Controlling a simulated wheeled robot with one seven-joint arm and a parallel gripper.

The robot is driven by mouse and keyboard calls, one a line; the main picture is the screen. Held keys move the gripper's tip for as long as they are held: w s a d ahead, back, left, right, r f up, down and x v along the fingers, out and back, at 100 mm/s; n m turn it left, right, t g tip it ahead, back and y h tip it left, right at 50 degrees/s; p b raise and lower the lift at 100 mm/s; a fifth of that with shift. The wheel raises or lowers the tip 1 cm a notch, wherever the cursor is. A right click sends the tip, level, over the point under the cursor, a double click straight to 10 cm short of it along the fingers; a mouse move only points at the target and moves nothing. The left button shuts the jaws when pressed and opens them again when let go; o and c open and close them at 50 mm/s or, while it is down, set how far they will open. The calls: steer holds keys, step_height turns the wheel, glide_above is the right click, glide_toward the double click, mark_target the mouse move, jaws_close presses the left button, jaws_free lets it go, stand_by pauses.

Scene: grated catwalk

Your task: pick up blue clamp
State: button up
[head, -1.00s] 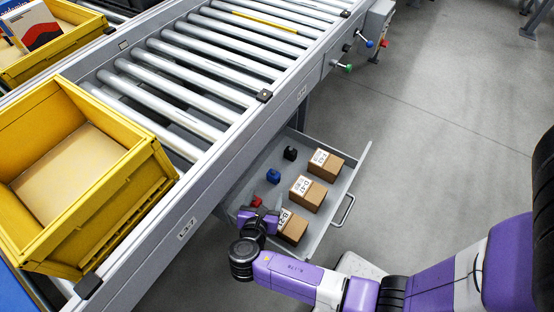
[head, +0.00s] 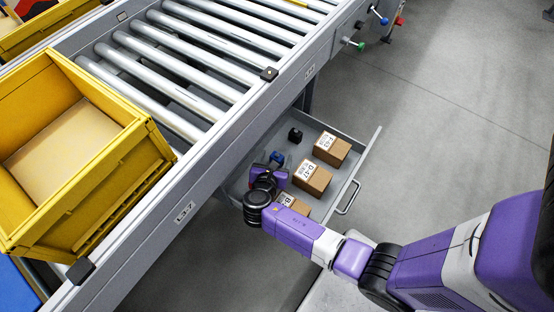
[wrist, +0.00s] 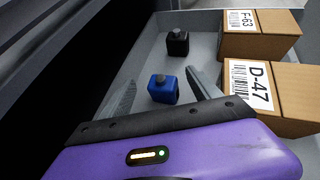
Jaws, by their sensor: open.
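The blue clamp (wrist: 163,88) lies on the floor of the open grey drawer (head: 358,150). It also shows in the head view (head: 277,158), just beyond my gripper and partly hidden by it. My gripper (wrist: 158,92) is open and empty, with one finger on each side of the blue clamp in the wrist view. The fingers look apart from the clamp; I cannot tell how far above the drawer floor they are.
A black clamp (wrist: 178,42) lies behind the blue one. Cardboard boxes, F-63 (wrist: 260,38) and D-47 (wrist: 290,95), stand close on the right. The conveyor frame (head: 215,150) and a yellow crate (head: 130,165) are to the left.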

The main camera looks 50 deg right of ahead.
steer(key=c, duration=1.5)
steer(key=shift+r, duration=0.1)
jaws_close()
steer(key=shift+r, duration=0.3)
steer(key=s+a, duration=0.1)
steer(key=a, duration=0.1)
steer(key=s+a+p, duration=0.1)
steer(key=a, duration=0.1)
steer(key=s+a, duration=0.1)
steer(key=a, duration=0.2)
steer(key=shift+r, duration=0.25)
step_height(320, 180, up, 14)
steer(key=p, duration=0.4)
steer(key=shift+s+a+f, duration=0.15)
